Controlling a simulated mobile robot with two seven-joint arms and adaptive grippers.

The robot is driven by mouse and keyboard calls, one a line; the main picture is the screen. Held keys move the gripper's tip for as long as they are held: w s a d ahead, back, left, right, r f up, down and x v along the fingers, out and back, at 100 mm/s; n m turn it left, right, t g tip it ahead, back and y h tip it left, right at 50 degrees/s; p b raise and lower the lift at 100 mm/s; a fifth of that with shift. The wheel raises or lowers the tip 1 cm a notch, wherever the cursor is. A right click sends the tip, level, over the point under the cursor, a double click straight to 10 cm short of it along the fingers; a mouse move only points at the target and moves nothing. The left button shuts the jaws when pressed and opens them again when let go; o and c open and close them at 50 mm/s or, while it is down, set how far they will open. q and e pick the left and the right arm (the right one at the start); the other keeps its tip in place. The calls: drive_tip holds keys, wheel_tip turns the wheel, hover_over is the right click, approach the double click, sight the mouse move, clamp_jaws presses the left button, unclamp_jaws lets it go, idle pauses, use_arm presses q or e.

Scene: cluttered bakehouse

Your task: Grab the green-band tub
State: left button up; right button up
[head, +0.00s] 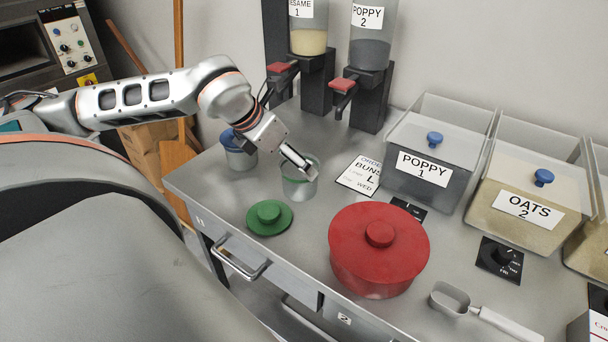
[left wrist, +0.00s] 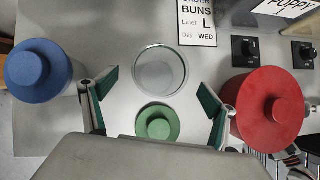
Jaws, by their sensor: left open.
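The green-band tub (head: 299,190) is a small open grey tub with a green band near its rim, standing upright without a lid on the steel counter. It also shows in the left wrist view (left wrist: 160,72), where it looks empty. A green lid with a knob (head: 269,216) lies on the counter in front of it. My left gripper (head: 304,168) is open and empty, right at the tub's rim in the head view. In the left wrist view its two fingers stand to either side of the tub with visible gaps; contact cannot be seen.
A blue-lidded tub (head: 238,152) stands to the left and a large red lidded pot (head: 378,255) to the right front. An order card (head: 361,175) lies behind right. Seed dispensers (head: 367,90), a poppy bin (head: 425,178) and a metal scoop (head: 452,300) take up more counter.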

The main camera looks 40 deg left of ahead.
sight(299, 172)
use_arm(q)
drive_tip(key=b+x, duration=0.4)
drive_tip(key=shift+s+a+f, duration=0.1)
drive_tip(key=shift+s+f, duration=0.15)
drive_tip(key=shift+f, duration=0.15)
drive_tip(key=shift+w+f+b, duration=0.45)
drive_tip(key=shift+f+b, duration=0.15)
drive_tip(key=shift+b, duration=0.2)
drive_tip(key=shift+w+f, duration=0.15)
drive_tip(key=shift+w, duration=0.15)
use_arm(e)
drive_tip(key=f, duration=0.3)
drive_tip(key=w+d+f, duration=0.1)
drive_tip(key=shift+d+f, duration=0.1)
drive_tip(key=shift+f, duration=0.15)
use_arm(q)
drive_tip(key=c, duration=1.2)
use_arm(e)
drive_tip(key=shift+s+f, duration=0.2)
drive_tip(key=shift+s, duration=0.05)
